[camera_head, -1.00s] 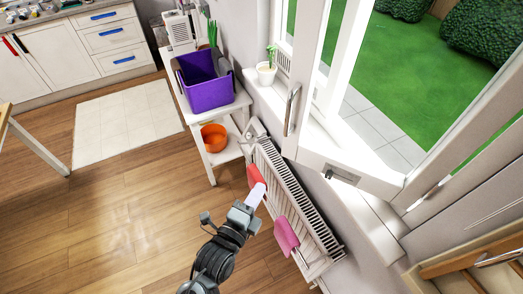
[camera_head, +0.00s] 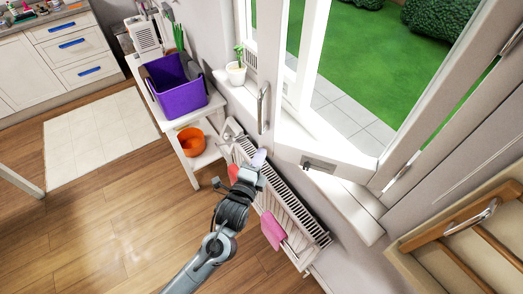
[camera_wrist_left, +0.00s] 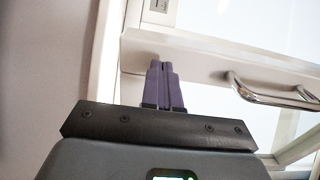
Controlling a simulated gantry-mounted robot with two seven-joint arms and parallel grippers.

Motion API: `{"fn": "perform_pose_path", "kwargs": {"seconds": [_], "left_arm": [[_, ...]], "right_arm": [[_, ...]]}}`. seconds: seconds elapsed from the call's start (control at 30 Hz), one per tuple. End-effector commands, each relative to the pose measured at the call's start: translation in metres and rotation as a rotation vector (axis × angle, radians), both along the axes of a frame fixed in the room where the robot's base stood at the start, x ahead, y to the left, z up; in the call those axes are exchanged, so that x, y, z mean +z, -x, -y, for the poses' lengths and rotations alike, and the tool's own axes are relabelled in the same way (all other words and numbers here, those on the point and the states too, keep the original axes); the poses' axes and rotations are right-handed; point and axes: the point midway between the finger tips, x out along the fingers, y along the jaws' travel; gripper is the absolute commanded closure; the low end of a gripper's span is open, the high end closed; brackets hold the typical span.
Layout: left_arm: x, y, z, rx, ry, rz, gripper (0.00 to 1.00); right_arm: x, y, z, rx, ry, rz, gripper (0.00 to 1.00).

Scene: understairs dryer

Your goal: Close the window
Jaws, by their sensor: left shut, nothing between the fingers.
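The window (camera_head: 326,165) stands open, its white sash swung into the room above the radiator. A metal handle (camera_head: 262,108) is on the sash's near-left edge; in the left wrist view a curved metal handle (camera_wrist_left: 268,94) shows at the right on a white rail. My left gripper (camera_head: 259,158) is in front of the radiator, left of and apart from the sash in the head view. Its purple fingers (camera_wrist_left: 163,72) are shut and empty, and they point up toward the white rail in the wrist view. Contact with the rail cannot be told. My right gripper is out of view.
A white radiator (camera_head: 290,205) with a pink cloth (camera_head: 272,229) lies below the window. A potted plant (camera_head: 236,74) stands on the sill. A shelf with a purple bin (camera_head: 180,95) and an orange bowl (camera_head: 191,142) is at the left. A wooden rack (camera_head: 455,225) is at the right.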

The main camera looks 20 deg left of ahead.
Motion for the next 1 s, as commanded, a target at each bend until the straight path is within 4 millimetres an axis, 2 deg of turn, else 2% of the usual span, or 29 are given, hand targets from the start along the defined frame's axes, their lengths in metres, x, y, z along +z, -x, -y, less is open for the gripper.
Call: {"fn": "perform_pose_path", "kwargs": {"seconds": [0.2, 0.73, 0.87, 1.0], "left_arm": [[0.000, -0.014, 0.000, -0.001, 0.001, 0.000, 1.00], [-0.001, -0.020, -0.001, -0.010, -0.002, 0.000, 1.00], [-0.001, -0.033, -0.006, -0.040, -0.004, 0.002, 1.00], [-0.002, -0.058, -0.016, -0.096, -0.008, 0.003, 1.00]], "right_arm": [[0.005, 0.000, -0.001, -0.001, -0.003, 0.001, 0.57], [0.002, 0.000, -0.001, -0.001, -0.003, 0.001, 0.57], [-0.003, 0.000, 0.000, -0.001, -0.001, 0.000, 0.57], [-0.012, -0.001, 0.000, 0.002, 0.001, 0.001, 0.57]]}}
